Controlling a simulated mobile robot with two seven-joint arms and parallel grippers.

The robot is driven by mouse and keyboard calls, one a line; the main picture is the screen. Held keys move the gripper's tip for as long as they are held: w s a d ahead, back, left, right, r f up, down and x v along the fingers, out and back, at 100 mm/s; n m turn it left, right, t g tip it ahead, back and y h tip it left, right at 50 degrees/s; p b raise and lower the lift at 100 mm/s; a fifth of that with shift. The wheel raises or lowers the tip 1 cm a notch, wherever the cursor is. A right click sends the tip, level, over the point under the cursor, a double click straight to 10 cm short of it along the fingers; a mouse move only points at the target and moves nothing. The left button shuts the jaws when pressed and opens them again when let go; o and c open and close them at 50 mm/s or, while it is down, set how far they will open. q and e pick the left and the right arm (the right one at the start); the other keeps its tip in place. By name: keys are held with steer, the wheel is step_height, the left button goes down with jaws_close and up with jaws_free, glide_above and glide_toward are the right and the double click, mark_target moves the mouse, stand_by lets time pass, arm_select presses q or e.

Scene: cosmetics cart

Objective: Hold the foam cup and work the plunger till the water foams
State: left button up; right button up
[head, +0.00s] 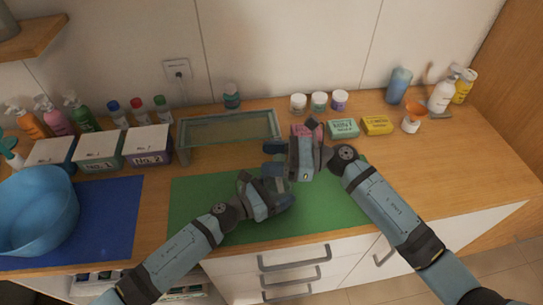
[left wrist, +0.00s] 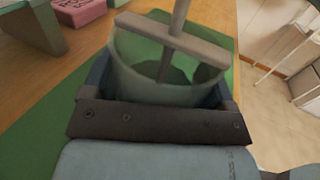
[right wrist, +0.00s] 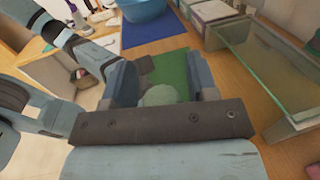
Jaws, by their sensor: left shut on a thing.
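The foam cup (left wrist: 165,88), a greenish see-through cup, shows in the left wrist view between the fingers of my left gripper (head: 281,192), which is shut on it above the green mat (head: 205,215). The plunger (left wrist: 180,18) has a pale rod rising from the cup and a pale crossbar over its mouth. In the head view the cup is hidden behind my grippers. My right gripper (head: 272,158) is just beyond the left one. In the right wrist view its fingers are apart, with a round pale green thing (right wrist: 160,95) between them; whether they touch it is unclear.
A glass-topped stand (head: 225,128) is behind my left arm. Soap boxes (head: 342,128) lie beyond my right gripper. A blue basin (head: 38,212) on a blue mat (head: 115,215) and numbered boxes (head: 97,150) are at left. Bottles line the wall. The counter at right is clear.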

jaws_close()
steer(key=shift+f, duration=1.3)
steer(key=shift+o, duration=1.1)
jaws_free()
steer(key=d, duration=1.2)
